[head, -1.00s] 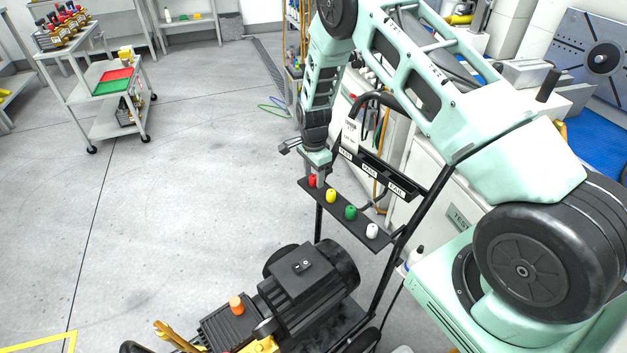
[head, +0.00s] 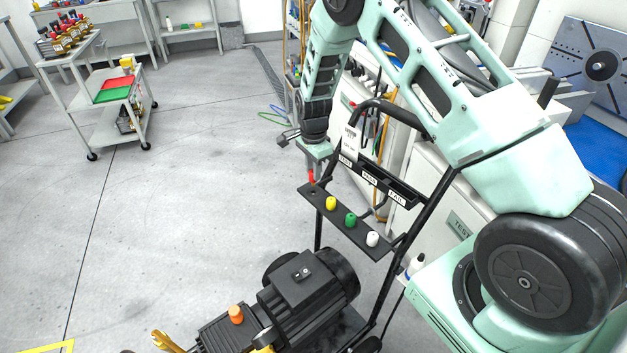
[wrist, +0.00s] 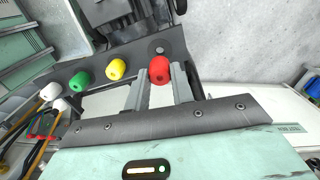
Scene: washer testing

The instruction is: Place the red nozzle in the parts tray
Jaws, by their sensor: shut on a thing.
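The red nozzle (head: 311,177) is between the fingers of my gripper (head: 313,171), just above the left end of the black nozzle rack (head: 339,217). In the wrist view, the red nozzle (wrist: 160,71) is between the two grey fingers of my gripper (wrist: 159,76), which are shut on it. An empty hole (wrist: 159,49) in the rack shows beside it. I cannot tell for sure which thing is the parts tray; a red and green tray (head: 114,89) lies on a grey cart at the upper left.
Yellow (head: 331,203), green (head: 350,219) and white (head: 372,239) nozzles stand in the rack. The rack is on a black-framed washer with a motor (head: 308,285). The grey cart (head: 96,118) stands beyond open floor (head: 190,190).

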